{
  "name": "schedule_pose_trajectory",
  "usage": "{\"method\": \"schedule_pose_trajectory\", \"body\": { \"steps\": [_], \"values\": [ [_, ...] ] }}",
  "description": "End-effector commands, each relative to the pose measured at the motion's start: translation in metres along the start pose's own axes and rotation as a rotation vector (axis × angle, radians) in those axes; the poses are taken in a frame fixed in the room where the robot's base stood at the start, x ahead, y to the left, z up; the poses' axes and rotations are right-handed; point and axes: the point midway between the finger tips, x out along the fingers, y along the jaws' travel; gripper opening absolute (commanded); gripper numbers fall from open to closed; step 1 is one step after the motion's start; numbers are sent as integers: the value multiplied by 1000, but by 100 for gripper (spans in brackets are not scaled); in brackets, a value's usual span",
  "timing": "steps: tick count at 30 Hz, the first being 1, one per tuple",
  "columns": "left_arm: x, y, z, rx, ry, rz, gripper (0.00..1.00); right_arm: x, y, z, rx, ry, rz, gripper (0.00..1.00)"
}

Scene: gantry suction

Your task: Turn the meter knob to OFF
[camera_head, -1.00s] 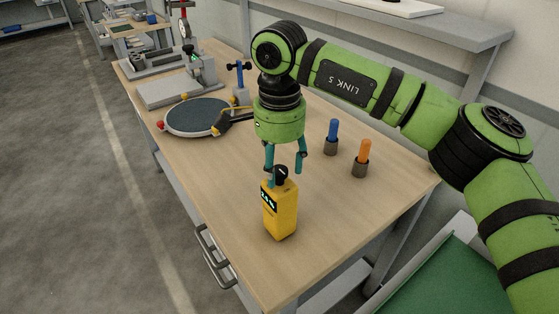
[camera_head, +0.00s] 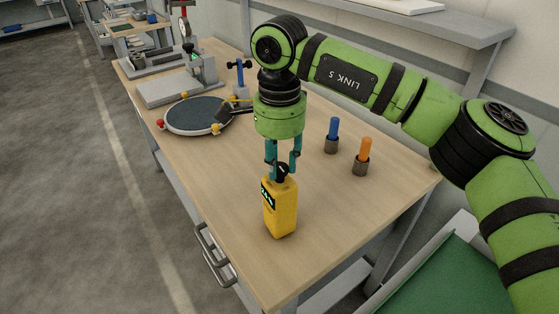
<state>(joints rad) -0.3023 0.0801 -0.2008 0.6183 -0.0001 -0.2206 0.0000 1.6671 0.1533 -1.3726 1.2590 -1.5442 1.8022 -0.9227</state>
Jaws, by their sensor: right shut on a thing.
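The yellow meter (camera_head: 281,212) stands upright on the wooden table, near its front edge. A small lit display (camera_head: 267,196) shows on its left face; I cannot read it. The black knob (camera_head: 282,172) is on the meter's top. My right gripper (camera_head: 282,173) points straight down over the meter. Its teal fingers are shut on the knob, one on each side. The knob's pointing direction and its markings are too small to tell. My left gripper is not in view.
Behind the meter are a round dark plate (camera_head: 197,116) and a grey fixture (camera_head: 180,85). A blue-handled tool (camera_head: 333,131) and an orange-handled tool (camera_head: 364,153) stand in holders to the right. The tabletop (camera_head: 215,180) left of the meter is clear.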

Motion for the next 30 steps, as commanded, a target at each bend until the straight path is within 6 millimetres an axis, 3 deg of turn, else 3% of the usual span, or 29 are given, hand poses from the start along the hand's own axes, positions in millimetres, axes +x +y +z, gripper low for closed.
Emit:
{"method": "schedule_pose_trajectory", "body": {
  "steps": [5,30],
  "values": [
    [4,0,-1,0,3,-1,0,1,0,0,90,1,0,0],
    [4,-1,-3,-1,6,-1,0,1,0,0,86,0,2,0]
  ]
}}
